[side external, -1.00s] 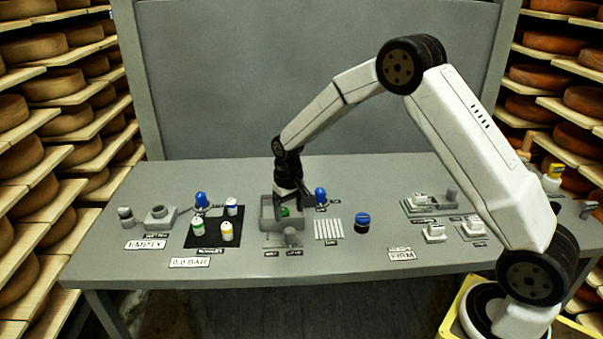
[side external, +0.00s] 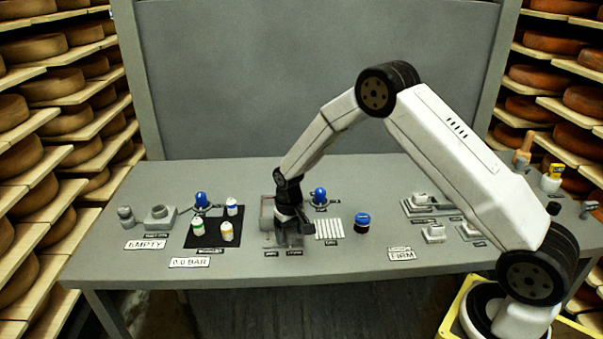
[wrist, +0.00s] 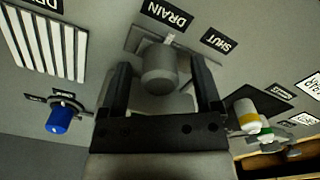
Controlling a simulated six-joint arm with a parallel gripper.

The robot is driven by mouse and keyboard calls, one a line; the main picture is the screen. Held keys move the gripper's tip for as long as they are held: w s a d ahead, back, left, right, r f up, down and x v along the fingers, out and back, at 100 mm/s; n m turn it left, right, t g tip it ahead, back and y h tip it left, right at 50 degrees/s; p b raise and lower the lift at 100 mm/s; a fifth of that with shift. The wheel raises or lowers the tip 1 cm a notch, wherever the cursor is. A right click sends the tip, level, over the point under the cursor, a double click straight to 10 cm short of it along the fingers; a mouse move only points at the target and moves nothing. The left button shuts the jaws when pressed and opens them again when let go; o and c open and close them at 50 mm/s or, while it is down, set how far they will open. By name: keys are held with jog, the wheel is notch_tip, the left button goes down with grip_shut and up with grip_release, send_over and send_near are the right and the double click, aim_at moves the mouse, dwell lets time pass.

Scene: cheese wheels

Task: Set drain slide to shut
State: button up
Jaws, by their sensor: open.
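The drain slide has a grey round knob (wrist: 160,72) on a flat grey track (wrist: 138,40), with a "DRAIN" label (wrist: 167,12) and a "SHUT" label (wrist: 218,40) along it. The knob appears nearer the DRAIN label. My gripper (wrist: 159,85) is open, with one finger on each side of the knob. I cannot tell whether either finger touches it. In the side view my gripper (side external: 290,238) is low over the slide and hides most of the knob.
A blue-handled valve (side external: 320,195), a white slatted grate (side external: 328,229) and a blue knob (side external: 362,221) are to the right. Bottles stand on a black mat (side external: 203,239) to the left.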

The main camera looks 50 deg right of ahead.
grip_shut()
dwell(1.4)
